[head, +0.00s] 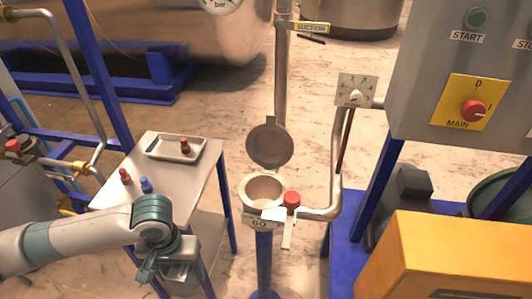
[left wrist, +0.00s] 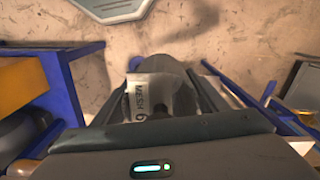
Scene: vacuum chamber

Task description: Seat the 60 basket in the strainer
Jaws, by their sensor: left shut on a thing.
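The strainer (head: 265,190) is an open round pot on a blue post in the middle of the head view, and its round lid (head: 269,147) is tipped up behind it. A tag reading 60 (head: 258,222) is on its front. My left gripper (head: 160,268) is beside the small table, left of the strainer and apart from it. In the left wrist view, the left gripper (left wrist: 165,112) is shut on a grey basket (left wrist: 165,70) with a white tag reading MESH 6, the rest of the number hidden. The basket is hard to make out in the head view. My right gripper is not in view.
A metal table (head: 208,172) at left holds a tray (head: 172,148), with small red and blue pieces. A red knob (head: 292,199) and bent pipe (head: 325,212) sit right of the strainer. An orange box (head: 450,260) and control cabinet (head: 430,65) stand at right.

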